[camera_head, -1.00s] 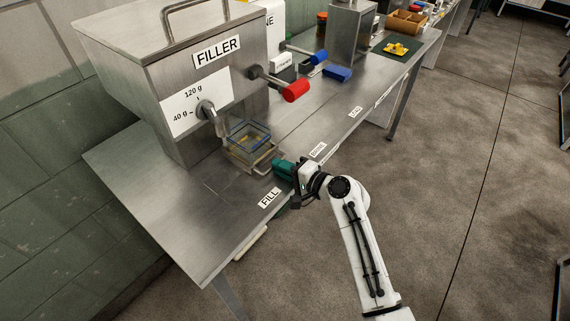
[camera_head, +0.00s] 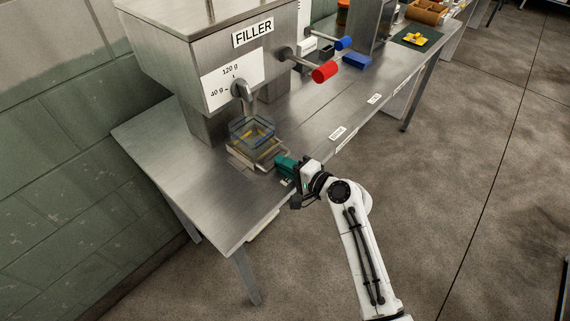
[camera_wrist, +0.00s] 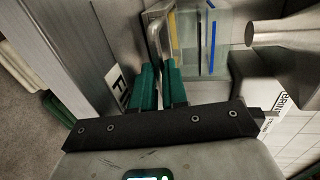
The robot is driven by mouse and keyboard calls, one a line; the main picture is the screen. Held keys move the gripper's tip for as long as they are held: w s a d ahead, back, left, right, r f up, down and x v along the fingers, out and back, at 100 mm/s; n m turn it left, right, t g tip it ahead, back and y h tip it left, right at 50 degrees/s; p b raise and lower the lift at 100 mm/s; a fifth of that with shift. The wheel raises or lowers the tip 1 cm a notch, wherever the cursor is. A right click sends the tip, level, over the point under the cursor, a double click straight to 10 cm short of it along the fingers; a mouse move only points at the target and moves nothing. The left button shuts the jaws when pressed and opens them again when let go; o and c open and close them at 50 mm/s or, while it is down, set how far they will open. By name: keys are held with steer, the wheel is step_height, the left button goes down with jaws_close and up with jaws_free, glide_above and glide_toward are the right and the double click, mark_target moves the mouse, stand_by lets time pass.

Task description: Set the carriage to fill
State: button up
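The carriage (camera_head: 238,159) stands on the steel table under the filler and bears a clear, blue-edged container (camera_head: 252,133). The container also shows in the wrist view (camera_wrist: 220,45), below the grey spout (camera_wrist: 280,30). In the head view the spout (camera_head: 246,95) is just above the container. My gripper (camera_head: 285,166) is at the carriage's front side. In the wrist view its green fingers (camera_wrist: 159,72) are close together around the pale handle (camera_wrist: 152,35).
The filler (camera_head: 215,60) stands over the table (camera_head: 200,180), with a red-ended lever (camera_head: 324,72) to its right. A blue-ended lever (camera_head: 344,43) and a blue block (camera_head: 357,61) are farther back. Another label (camera_head: 337,133) lies along the front edge. The floor at right is clear.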

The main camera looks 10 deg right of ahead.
steer(key=shift+o, duration=0.9)
steer(key=shift+s+a+f, duration=0.1)
steer(key=shift+s+a, duration=0.1)
steer(key=b+v, duration=0.1)
steer(key=v, duration=0.9)
steer(key=shift+s+d, duration=0.25)
steer(key=shift+d, duration=0.05)
steer(key=s+d+f+n+g+h, duration=0.1)
steer(key=s+f+n+g+h, duration=0.1)
steer(key=s+f+n+g, duration=0.3)
steer(key=s+d+f+n+g+h, duration=0.1)
steer(key=s+f, duration=0.3)
steer(key=s, duration=0.4)
steer(key=s+d+n+g+h, duration=0.2)
steer(key=s+d+g+h, duration=0.1)
steer(key=s, duration=0.6)
steer(key=s+d+f+n+g+h, duration=0.1)
steer(key=s+d, duration=0.4)
steer(key=s, duration=0.5)
steer(key=shift+s+d+n+g+h, duration=0.25)
steer(key=shift+n+g+h, duration=0.35)
steer(key=shift+g+h, duration=0.45)
